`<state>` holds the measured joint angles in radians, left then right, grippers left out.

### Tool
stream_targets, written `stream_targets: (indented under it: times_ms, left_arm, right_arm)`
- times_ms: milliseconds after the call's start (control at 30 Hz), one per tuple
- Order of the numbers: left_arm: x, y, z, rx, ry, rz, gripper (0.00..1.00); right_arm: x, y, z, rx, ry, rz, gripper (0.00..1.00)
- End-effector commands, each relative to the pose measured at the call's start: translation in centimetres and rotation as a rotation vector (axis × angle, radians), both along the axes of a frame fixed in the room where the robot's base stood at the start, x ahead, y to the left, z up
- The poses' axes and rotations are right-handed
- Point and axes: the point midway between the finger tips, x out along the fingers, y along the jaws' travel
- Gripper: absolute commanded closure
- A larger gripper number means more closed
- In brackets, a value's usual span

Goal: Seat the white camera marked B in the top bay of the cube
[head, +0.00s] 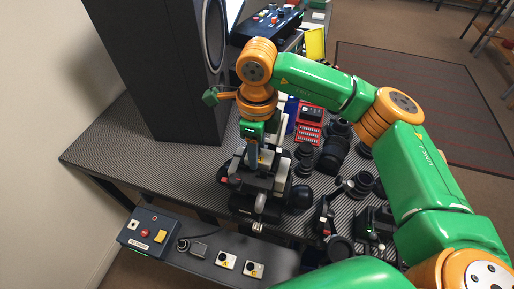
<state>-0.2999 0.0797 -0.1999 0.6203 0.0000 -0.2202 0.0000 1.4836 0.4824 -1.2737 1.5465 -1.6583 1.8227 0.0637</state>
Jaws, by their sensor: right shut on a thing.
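My right gripper (260,189) points down over a dark cluster of gear at the middle of the table. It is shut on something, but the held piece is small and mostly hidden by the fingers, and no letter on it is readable. Two small white squares with dark round centres (227,261) and (253,269) lie on the grey front ledge; their marks are too small to read. A dark block (241,200) stands under and beside the gripper; I cannot tell if it is the cube, and no bay shows clearly. My left gripper is out of view.
Several black lenses (332,158) crowd the patterned table (120,150) right of the gripper. A tall black cabinet (150,60) stands behind left. A red case (309,125) lies farther back. A control box (148,232) is on the front left. The table's left end is clear.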

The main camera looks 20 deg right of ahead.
Motion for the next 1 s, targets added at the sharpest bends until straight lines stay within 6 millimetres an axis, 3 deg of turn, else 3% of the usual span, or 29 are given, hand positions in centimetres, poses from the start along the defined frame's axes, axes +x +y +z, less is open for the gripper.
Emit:
stream_targets:
  times_ms: [200, 233, 333, 667, 1000]
  left_arm:
    - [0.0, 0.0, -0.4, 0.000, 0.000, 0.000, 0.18]
    - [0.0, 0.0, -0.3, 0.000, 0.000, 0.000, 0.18]
    - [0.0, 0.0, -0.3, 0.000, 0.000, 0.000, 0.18]
    - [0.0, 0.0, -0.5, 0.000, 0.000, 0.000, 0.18]
    - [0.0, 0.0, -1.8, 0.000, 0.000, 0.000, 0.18]
  right_arm:
    - [0.0, 0.0, -0.4, 0.000, 0.000, 0.000, 1.00]
    - [0.0, 0.0, -0.3, 0.000, 0.000, 0.000, 0.40]
    - [0.0, 0.0, -0.3, 0.000, 0.000, 0.000, 0.13]
    - [0.0, 0.0, 0.1, 0.000, -0.001, -0.001, 0.13]
    - [0.0, 0.0, 6.3, 0.001, -0.003, -0.001, 0.13]
